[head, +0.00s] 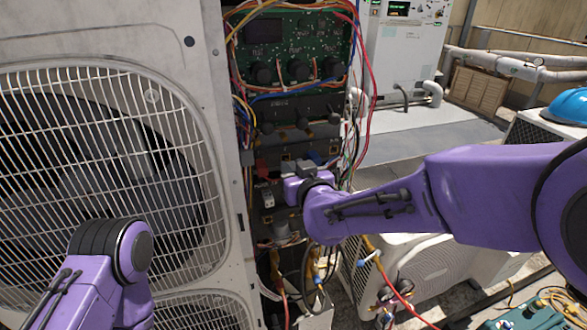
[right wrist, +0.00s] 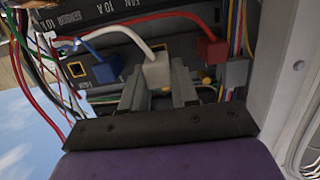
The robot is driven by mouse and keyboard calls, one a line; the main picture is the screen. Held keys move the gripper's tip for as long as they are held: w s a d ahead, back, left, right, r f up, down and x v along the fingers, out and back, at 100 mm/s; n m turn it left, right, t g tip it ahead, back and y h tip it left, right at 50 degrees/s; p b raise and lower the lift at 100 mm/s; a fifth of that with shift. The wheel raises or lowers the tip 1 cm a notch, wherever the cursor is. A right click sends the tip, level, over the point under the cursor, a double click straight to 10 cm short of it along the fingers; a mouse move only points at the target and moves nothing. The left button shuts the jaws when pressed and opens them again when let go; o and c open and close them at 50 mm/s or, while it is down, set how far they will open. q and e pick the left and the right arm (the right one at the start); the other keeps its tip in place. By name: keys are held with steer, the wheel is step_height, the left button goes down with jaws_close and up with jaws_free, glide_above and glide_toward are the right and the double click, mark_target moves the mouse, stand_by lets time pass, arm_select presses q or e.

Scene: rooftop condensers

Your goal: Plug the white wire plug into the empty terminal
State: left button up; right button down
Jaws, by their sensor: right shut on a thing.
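The white wire plug (right wrist: 157,69) is in the right wrist view, with its white wire curving up and left. My right gripper (right wrist: 159,90) is shut on it, one grey finger on each side. In the head view my right gripper (head: 292,178) is at the dark terminal panel inside the open cabinet and hides the plug there. A square gold-edged opening (right wrist: 76,69), seemingly an empty terminal, shows left of the plug. Whether the plug touches the terminal row behind it I cannot tell. My left arm is low at the left; its gripper is out of view.
A blue plug (right wrist: 106,71) is left of the white one and a red plug (right wrist: 211,49) is right of it. Loose coloured wires (head: 362,60) hang along the cabinet's right side. The fan grille (head: 110,160) stands left; a green circuit board (head: 290,45) is above.

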mark_target(289, 163)
steer(key=shift+r+x, duration=0.2)
steer(key=shift+x, duration=1.15)
stand_by(0.7)
steer(key=shift+w+a+r, duration=0.1)
steer(key=shift+w, duration=0.25)
stand_by(0.4)
steer(key=c, duration=0.8)
jaws_free()
steer(key=shift+p, duration=0.3)
steer(key=shift+w, duration=0.1)
